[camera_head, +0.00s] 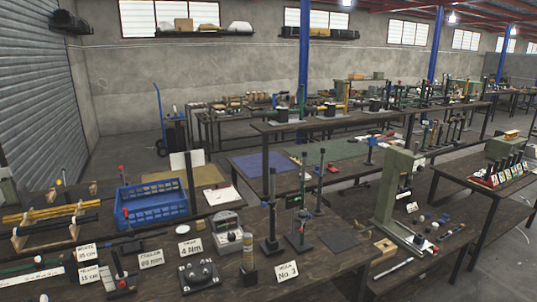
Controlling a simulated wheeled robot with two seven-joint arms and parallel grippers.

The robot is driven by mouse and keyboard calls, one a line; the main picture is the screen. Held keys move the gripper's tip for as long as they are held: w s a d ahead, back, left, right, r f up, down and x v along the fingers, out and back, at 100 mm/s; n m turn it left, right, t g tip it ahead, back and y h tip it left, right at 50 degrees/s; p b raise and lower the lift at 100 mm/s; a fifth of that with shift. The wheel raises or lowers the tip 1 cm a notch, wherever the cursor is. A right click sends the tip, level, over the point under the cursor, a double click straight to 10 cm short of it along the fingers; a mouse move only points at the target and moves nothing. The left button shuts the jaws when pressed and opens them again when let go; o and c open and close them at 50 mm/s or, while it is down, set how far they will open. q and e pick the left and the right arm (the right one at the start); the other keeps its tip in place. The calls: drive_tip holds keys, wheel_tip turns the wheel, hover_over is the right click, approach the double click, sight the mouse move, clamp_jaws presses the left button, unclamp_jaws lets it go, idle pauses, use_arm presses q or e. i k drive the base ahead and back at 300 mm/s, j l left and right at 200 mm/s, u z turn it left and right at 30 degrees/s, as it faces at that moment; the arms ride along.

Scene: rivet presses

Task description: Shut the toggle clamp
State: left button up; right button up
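I cannot single out the toggle clamp with certainty. One candidate is a small dark fixture (120,281) at the front left of the near bench, with an upright dark bar and a small red part low on it. Neither of my grippers is in view, and nothing is seen touching these things.
The near bench (330,262) is crowded. More benches stand behind; concrete floor shows at the right.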

sight(125, 211)
drive_tip(key=i+j+u, duration=0.3)
drive_tip(key=i+j, duration=0.15)
drive_tip(key=i+j+u, duration=0.25)
drive_tip(key=i, duration=0.3)
drive_tip(key=i+j+u, duration=0.3)
drive_tip(key=i, duration=0.25)
